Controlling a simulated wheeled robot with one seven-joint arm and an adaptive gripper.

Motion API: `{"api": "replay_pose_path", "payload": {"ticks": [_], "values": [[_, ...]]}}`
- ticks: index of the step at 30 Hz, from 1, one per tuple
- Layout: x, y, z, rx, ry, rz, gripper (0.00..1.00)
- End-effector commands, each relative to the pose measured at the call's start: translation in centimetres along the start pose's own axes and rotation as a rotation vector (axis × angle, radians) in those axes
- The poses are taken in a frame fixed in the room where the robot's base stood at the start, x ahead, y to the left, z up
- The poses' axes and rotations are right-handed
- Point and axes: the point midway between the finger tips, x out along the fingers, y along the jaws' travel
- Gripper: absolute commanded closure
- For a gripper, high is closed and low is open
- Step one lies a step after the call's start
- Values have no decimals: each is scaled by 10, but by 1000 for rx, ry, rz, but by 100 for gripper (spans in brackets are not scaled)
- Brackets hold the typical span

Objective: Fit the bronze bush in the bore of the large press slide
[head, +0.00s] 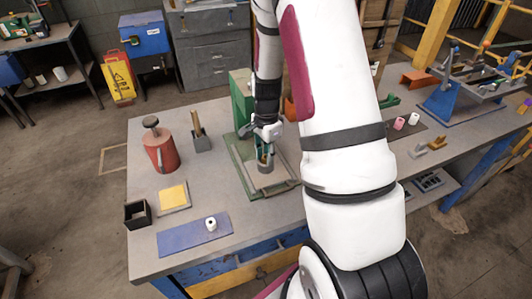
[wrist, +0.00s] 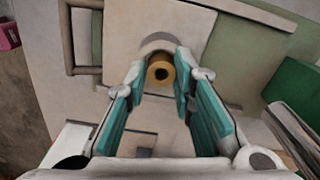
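My gripper (head: 264,158) is over the green press at the table's middle. In the wrist view its teal fingers (wrist: 161,76) close on both sides of the bronze bush (wrist: 160,73), a short yellow-brown ring with a dark hole. The bush also shows between the fingertips in the head view (head: 262,157). A pale grey round collar (wrist: 158,44) on a beige plate (wrist: 195,25) is right behind the bush; I take these for the press slide. The bush hides part of the collar, so I cannot tell whether the bush touches or enters a bore.
The green press column (head: 240,97) stands beside my gripper. A red can (head: 160,150), a yellow-topped block (head: 174,196), a dark open box (head: 137,213) and a blue mat (head: 180,240) with a white cylinder (head: 210,224) are at left. Pink and white cylinders (head: 407,120) are at right.

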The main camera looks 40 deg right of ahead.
Motion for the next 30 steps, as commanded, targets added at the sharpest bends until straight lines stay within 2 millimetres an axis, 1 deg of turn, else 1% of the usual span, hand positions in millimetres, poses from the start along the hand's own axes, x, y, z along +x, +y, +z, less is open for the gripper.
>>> {"api": "replay_pose_path", "payload": {"ticks": [1,2,3,11,14,17,27,30], "values": [[0,0,0,0,0,0,63],[0,0,0,0,0,0,56],[0,0,0,0,0,0,55],[-1,0,0,0,0,0,55],[-5,0,0,-1,1,-1,55],[-16,-1,0,-1,2,-4,55],[-84,-1,0,-1,2,-4,55],[-100,-1,0,-1,2,-4,55]]}}
